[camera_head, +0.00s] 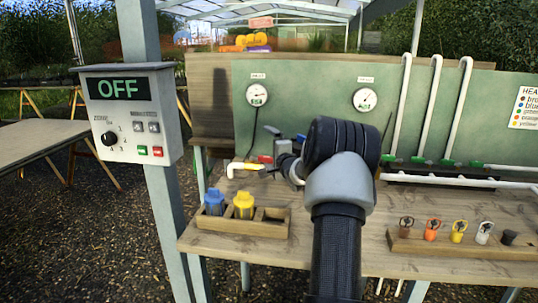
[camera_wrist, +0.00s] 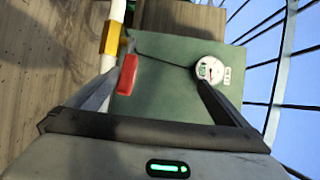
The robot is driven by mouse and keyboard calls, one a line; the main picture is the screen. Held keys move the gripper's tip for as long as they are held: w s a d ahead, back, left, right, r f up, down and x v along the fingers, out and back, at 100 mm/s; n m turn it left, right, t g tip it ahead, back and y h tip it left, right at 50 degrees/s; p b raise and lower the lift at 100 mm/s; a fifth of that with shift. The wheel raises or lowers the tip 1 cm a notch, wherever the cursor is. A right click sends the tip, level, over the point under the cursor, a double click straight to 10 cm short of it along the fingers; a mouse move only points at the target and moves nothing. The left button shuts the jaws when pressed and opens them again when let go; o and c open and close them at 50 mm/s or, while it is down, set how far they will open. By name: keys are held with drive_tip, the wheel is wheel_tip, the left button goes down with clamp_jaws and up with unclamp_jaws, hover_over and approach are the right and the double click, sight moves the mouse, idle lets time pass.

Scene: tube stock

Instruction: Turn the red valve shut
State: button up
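The red valve handle (camera_head: 265,159) is small in the head view, by a yellow fitting (camera_head: 245,166) on a white pipe near the table's back panel. In the wrist view the red handle (camera_wrist: 128,75) lies between my fingers, close beside the left finger, and the yellow fitting (camera_wrist: 111,38) is just beyond it. My gripper (camera_wrist: 154,80) is open with nothing gripped. I cannot tell whether the left finger touches the handle. In the head view my arm reaches over the table and hides part of the pipe.
A wooden rack (camera_head: 262,227) with a blue and a yellow piece stands at the front left. Another rack (camera_head: 400,241) holds several coloured pieces at right. Gauges (camera_head: 257,95) sit on the green panel. A control box (camera_head: 128,115) reading OFF hangs on a post at left.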

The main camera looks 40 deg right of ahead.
drive_tip(key=shift+t, duration=0.4)
drive_tip(key=r, duration=0.5)
drive_tip(key=shift+w+d, duration=0.15)
drive_tip(key=shift+w, duration=0.1)
drive_tip(key=f, duration=0.3)
drive_tip(key=shift+s+a+f+g, duration=0.1)
drive_tip(key=shift+s+a+g, duration=0.1)
drive_tip(key=shift+s+g, duration=0.1)
drive_tip(key=shift+c, duration=0.5)
drive_tip(key=shift+d+v, duration=0.1)
drive_tip(key=shift+v, duration=0.9)
drive_tip(key=shift+d+v, duration=0.15)
drive_tip(key=shift+v, duration=0.8)
drive_tip(key=shift+c, duration=0.7)
drive_tip(key=shift+s+f, duration=0.15)
drive_tip(key=shift+s, duration=0.25)
drive_tip(key=shift+c, duration=1.2)
drive_tip(key=shift+s+a, duration=0.25)
drive_tip(key=shift+s, duration=0.3)
drive_tip(key=c, duration=1)
drive_tip(key=shift+a+f+p+v, duration=0.15)
drive_tip(key=shift+f+p+v, duration=0.2)
drive_tip(key=shift+v, duration=2.1)
drive_tip(key=shift+a+f+p+v, duration=0.15)
drive_tip(key=shift+p+v, duration=0.35)
drive_tip(key=shift+v, duration=2)
drive_tip(key=shift+a+f+p+v, duration=0.15)
drive_tip(key=shift+f+p+v, duration=0.2)
drive_tip(key=shift+v, duration=2.1)
